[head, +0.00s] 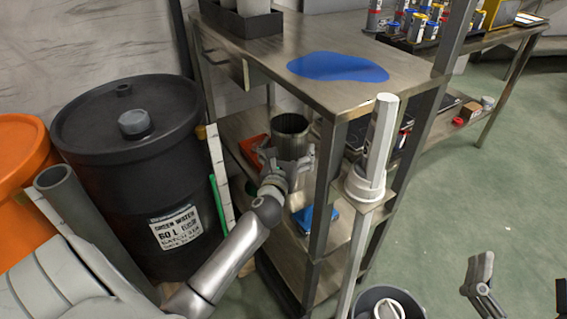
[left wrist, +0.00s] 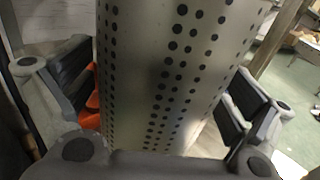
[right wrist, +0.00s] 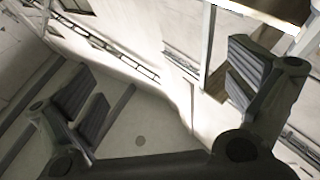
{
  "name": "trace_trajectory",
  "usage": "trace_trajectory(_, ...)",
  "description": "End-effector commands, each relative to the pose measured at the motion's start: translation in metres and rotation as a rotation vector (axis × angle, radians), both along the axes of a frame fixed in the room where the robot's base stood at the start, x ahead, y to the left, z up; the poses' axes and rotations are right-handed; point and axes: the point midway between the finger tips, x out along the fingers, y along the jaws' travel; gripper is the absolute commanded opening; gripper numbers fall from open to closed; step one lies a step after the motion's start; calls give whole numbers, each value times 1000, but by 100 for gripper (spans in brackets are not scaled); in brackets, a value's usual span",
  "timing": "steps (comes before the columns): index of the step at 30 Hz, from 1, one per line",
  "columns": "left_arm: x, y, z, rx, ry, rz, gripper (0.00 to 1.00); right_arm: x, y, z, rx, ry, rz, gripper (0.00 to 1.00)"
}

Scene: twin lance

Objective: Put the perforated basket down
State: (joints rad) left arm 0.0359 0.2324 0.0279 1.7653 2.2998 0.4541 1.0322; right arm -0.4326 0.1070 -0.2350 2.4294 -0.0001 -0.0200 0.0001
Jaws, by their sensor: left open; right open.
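The perforated basket (head: 290,128) is a grey metal cylinder. It stands upright at the middle shelf (head: 240,128) of the steel rack, seen beyond my left gripper (head: 288,160). In the left wrist view the basket (left wrist: 170,75) fills the middle, with rows of dark holes. The left gripper's two padded fingers are on either side of it, open, with visible gaps between pads and wall. The basket's bottom is hidden behind the gripper in the head view. My right gripper (head: 480,283) is open and empty, low at the right; its fingers also show in the right wrist view (right wrist: 165,88).
An orange-red item (head: 253,148) lies left of the basket on the shelf. Rack posts (head: 322,190) stand close to the right of my left gripper. A black drum (head: 130,165) stands left; a bucket (head: 372,300) stands below.

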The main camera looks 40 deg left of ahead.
Motion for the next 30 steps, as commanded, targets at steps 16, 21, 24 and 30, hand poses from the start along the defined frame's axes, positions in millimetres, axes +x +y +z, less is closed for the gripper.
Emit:
trace_trajectory(16,-90,-36,-2,-2,3,1,100,11,-7,-67,-98,362,-22,100)
trace_trajectory(21,-106,-42,-1,-3,1,0,100,10,-8,-71,-103,382,-25,100)
trace_trajectory(24,-109,-43,-1,-2,1,0,100,10,-8,-72,-104,387,-25,100)
trace_trajectory(30,-111,-44,-1,0,1,0,100,10,-8,-73,-105,388,-25,100)
